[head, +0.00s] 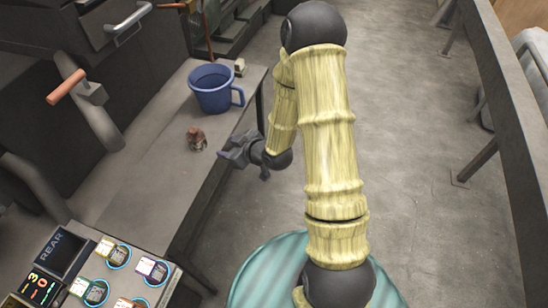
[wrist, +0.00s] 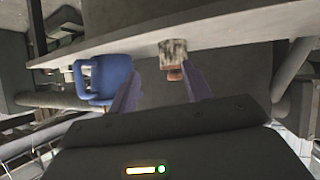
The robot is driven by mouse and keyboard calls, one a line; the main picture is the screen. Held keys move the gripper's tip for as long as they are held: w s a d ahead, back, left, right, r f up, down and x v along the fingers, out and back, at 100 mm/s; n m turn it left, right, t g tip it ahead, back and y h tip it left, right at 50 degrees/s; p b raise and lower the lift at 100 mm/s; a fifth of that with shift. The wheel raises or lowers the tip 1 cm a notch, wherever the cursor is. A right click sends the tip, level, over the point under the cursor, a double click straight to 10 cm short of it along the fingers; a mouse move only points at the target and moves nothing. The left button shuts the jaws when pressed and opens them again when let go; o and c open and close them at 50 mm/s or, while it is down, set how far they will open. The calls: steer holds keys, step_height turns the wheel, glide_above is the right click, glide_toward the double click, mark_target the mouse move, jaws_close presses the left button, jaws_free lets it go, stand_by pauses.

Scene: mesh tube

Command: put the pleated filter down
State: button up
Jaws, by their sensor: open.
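The pleated filter (head: 196,140) is a small brown, capped piece standing on the grey bench (head: 150,172), in front of the blue mug. In the wrist view the filter (wrist: 173,50) shows a pale, streaked body and a reddish-brown end. My gripper (head: 232,152) is open and empty at the bench's right edge, to the right of the filter with a gap between them. In the wrist view the filter lies beyond the spread fingertips of my gripper (wrist: 163,72), nearer the right finger.
A blue mug (head: 213,92) stands farther back on the bench, and it shows left of the fingers in the wrist view (wrist: 103,80). A small pale object (head: 239,67) is behind it. A control panel (head: 92,268) is at lower left. The bench's near part is clear.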

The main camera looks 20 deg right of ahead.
steer(key=s+d+r+m+g+h, duration=0.3)
steer(key=s+r, duration=0.3)
steer(key=s, duration=0.2)
steer(key=s+d+r+m+g+h, duration=0.3)
steer(key=s+d+r+m+g, duration=0.1)
steer(key=s, duration=0.5)
steer(key=shift+s+d+r+m+h, duration=0.25)
steer(key=shift+d+r+m, duration=0.25)
steer(key=shift+d+r, duration=0.35)
